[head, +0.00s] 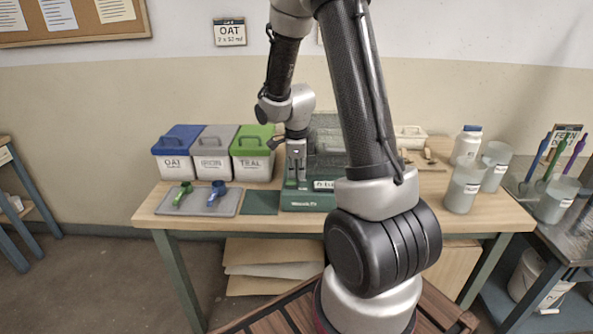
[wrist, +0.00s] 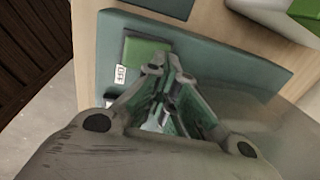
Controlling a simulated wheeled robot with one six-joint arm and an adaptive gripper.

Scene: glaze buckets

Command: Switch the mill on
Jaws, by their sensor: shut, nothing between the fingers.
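The mill is a dark green machine with a grey, see-through upper part, standing on the table; its base (head: 312,204) faces the front in the head view. In the wrist view the mill's top face (wrist: 215,62) is a flat grey-green panel with a bright green square switch (wrist: 143,48) and a small white label beside it. My gripper (head: 296,184) points down at the left part of the mill. In the wrist view my gripper (wrist: 163,66) is shut and empty, its tips over the lower right edge of the green switch. I cannot tell whether they touch it.
Blue, grey and green-lidded bins (head: 212,160) stand left of the mill, behind a grey tray (head: 198,205) with two scoops. A dark green mat (head: 262,203) lies between tray and mill. Translucent pots (head: 463,190) and a white jar (head: 466,146) stand at the right.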

